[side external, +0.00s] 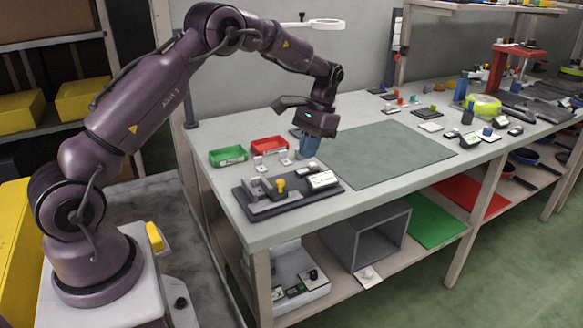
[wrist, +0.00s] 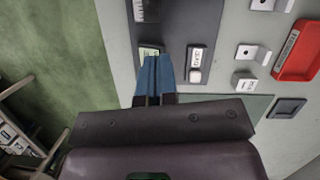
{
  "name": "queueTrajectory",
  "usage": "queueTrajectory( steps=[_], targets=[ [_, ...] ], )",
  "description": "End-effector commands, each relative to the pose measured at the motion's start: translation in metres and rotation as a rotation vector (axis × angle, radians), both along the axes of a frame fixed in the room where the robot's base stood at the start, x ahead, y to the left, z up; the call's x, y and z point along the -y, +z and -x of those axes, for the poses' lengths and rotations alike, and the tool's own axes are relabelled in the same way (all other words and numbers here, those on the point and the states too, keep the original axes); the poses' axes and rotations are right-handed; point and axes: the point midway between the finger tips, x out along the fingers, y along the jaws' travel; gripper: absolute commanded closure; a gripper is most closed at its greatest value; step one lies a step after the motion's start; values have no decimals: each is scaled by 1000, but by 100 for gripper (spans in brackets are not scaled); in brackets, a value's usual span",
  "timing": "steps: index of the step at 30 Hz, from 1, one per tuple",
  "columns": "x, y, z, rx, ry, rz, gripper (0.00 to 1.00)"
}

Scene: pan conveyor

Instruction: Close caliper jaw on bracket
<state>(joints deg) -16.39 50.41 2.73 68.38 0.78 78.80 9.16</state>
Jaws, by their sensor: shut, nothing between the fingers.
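A dark base plate (side external: 255,212) lies on the near left of the bench. It carries grey metal blocks (side external: 262,188), a yellow knob (side external: 280,185) and a light box with a display (side external: 322,180). I cannot tell clearly which parts are the caliper jaw and the bracket. My gripper (side external: 308,154) points down above the bench behind the plate, its blue fingers together and empty. In the wrist view the fingers (wrist: 154,62) reach over the dark plate (wrist: 176,32). They partly hide a small display (wrist: 149,50), and a pale block (wrist: 195,74) is to their right.
A green tray (side external: 228,156) and a red tray (side external: 269,147) stand behind the plate. Small white brackets (side external: 259,166) lie between trays and plate. A grey-green mat (side external: 385,152) to the right is clear. Cluttered tools and a lime ring (side external: 484,104) lie farther right.

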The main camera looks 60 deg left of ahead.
Motion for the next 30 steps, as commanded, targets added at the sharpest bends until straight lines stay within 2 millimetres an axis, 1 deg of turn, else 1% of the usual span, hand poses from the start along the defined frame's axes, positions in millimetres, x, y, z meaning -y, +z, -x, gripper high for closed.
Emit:
queueTrajectory(
  steps=[1,3,5,6,10,15,30],
  targets=[
    [1,-12,5,-6,0,2,100],
    [1,-27,9,-5,0,2,100],
    [2,-36,14,-4,1,1,100],
    [3,-34,19,0,1,0,100],
    [5,-36,34,-1,1,0,100],
    [7,-39,46,1,1,0,100],
    [8,-39,52,0,0,0,100]
  ],
)
